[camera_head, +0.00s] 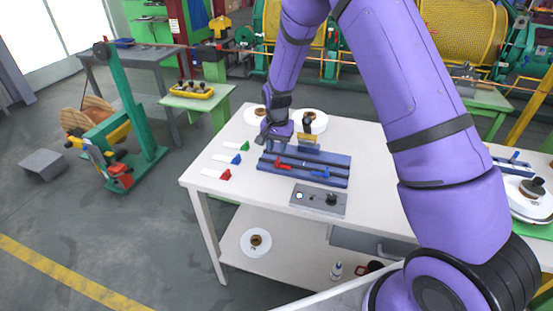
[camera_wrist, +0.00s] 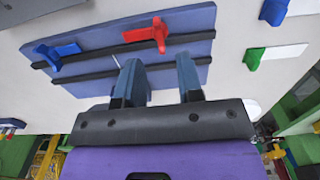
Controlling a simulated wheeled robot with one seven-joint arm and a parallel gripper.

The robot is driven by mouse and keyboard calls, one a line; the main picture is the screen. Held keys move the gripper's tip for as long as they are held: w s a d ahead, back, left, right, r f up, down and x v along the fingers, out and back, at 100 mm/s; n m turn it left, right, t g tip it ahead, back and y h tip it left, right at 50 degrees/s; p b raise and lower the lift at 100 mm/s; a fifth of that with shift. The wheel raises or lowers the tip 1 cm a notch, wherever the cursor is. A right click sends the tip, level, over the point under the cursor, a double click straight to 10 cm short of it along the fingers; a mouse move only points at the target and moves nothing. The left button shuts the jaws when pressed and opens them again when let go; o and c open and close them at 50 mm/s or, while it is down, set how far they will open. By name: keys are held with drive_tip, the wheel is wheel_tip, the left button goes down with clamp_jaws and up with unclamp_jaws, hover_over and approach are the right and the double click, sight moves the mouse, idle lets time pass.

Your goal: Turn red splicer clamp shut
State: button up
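The splicer (camera_head: 340,160) is a blue plate with dark rails on the white table. Its red clamp (camera_head: 281,164) is near the left end, and its blue clamp (camera_head: 320,173) is farther right. In the wrist view, the red clamp (camera_wrist: 150,36) sits across a dark rail beyond my fingertips, with its arm pointing toward the gap between them. The blue clamp (camera_wrist: 57,55) is at the left of that view. My gripper (camera_wrist: 158,72) is open and empty over the plate, apart from the red clamp. In the head view, my gripper (camera_head: 276,146) is partly hidden by my wrist.
Green, blue and red tabs with white strips lie left of the splicer; the red tab (camera_head: 224,175) is nearest. White spools (camera_head: 312,121) stand behind it, with a brass-coloured part nearby. A grey plate with a black knob (camera_head: 331,199) lies in front. The table's left front is clear.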

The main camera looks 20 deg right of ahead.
sight(277, 159)
drive_tip(key=shift+f, duration=2.8)
clamp_jaws()
